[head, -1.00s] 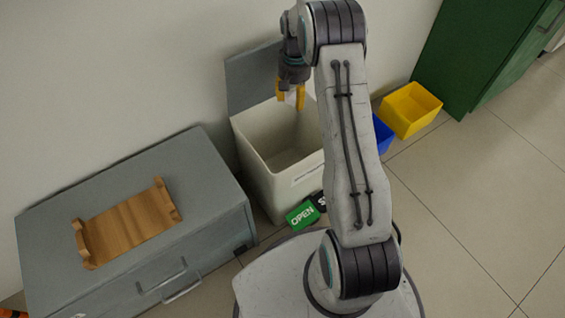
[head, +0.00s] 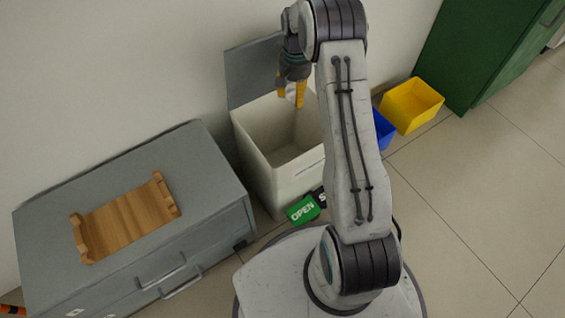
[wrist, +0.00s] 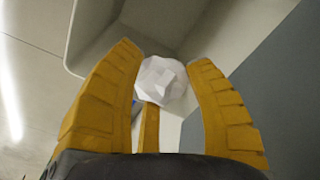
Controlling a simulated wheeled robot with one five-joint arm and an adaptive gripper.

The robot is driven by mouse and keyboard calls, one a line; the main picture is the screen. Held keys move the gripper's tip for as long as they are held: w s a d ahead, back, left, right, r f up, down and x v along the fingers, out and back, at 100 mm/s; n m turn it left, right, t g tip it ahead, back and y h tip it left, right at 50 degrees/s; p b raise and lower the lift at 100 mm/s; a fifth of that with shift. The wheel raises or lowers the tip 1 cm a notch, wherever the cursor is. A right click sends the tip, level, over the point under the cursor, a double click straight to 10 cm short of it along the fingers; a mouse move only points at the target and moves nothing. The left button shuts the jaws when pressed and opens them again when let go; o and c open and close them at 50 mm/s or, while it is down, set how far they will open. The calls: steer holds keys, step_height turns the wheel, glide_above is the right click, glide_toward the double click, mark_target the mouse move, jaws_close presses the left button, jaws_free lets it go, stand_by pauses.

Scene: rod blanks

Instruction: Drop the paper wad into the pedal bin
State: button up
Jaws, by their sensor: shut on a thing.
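The white paper wad (wrist: 162,82) is between the yellow fingers of my gripper (wrist: 165,75) in the wrist view. My gripper (head: 291,97) is shut on it and points down over the open mouth of the pedal bin. In the head view the wad (head: 291,92) shows only as a small pale patch between the fingers. The pedal bin (head: 292,185) is off-white, with its grey lid (head: 252,72) raised at the back against the wall. A green OPEN pedal (head: 302,210) is at its front foot. The bin's inside wall (wrist: 97,35) shows behind the fingers in the wrist view.
A grey drawer cabinet (head: 60,215) with a wooden tray (head: 127,220) on top stands left of the bin. A blue box (head: 383,134) and a yellow box (head: 410,110) sit on the floor to the right, before a green cabinet (head: 465,50). Floor at right is clear.

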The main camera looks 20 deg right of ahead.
step_height(320, 180, down, 5)
steer(key=b, duration=0.3)
steer(key=shift+r, duration=0.2)
steer(key=o, duration=0.8)
steer(key=shift+r, duration=0.1)
step_height(320, 180, up, 12)
steer(key=shift+f, duration=0.1)
stand_by(0.3)
stand_by(0.5)
